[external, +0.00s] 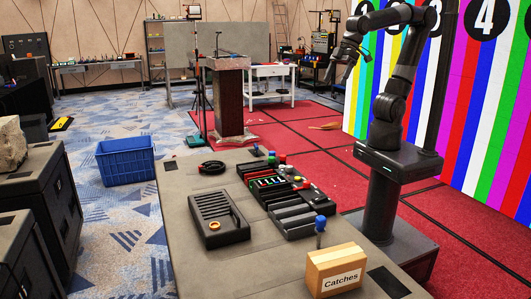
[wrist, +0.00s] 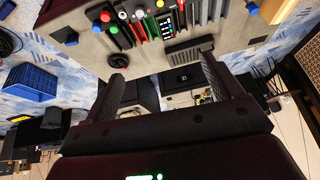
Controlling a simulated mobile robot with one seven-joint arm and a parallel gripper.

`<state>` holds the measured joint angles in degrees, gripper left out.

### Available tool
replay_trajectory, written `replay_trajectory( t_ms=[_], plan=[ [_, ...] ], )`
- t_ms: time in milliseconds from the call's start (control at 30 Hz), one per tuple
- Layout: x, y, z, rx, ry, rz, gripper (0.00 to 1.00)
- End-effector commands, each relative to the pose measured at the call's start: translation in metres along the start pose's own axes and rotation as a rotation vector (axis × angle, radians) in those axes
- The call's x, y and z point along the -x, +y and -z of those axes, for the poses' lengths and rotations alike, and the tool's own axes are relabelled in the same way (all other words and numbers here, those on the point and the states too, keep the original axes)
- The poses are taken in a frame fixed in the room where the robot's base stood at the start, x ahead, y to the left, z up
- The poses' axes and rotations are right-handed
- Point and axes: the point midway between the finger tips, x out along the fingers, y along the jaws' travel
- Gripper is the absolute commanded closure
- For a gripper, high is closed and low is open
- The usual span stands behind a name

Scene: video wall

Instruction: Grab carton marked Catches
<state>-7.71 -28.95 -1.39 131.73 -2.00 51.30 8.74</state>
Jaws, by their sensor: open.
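A small brown carton (external: 322,266) with a white label reading "Catches" stands upright on the near end of the grey table (external: 190,270) in the external view. My gripper (external: 346,64) is raised high above and well beyond the carton, apart from everything on the table. In the wrist view my gripper (wrist: 163,70) shows its two fingers spread wide with nothing between them.
A black slotted tray (external: 216,233) with an orange ring lies left of the carton. Several black panels with coloured knobs (external: 268,182) and a blue-topped post (external: 320,226) stand behind it. A blue crate (external: 126,167) is on the floor. The table's left front is bare.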

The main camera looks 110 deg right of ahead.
Motion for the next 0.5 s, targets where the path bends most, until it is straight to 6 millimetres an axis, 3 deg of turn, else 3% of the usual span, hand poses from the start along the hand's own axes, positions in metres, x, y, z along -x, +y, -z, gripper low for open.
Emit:
replay_trajectory(
  t_ms=[200, 500],
  plan=[
    [-0.025, -0.042, 0.064, -0.018, -0.037, 0.012, 0.15],
    [-0.078, -0.118, 0.134, -0.045, -0.072, 0.009, 0.15]
  ],
)
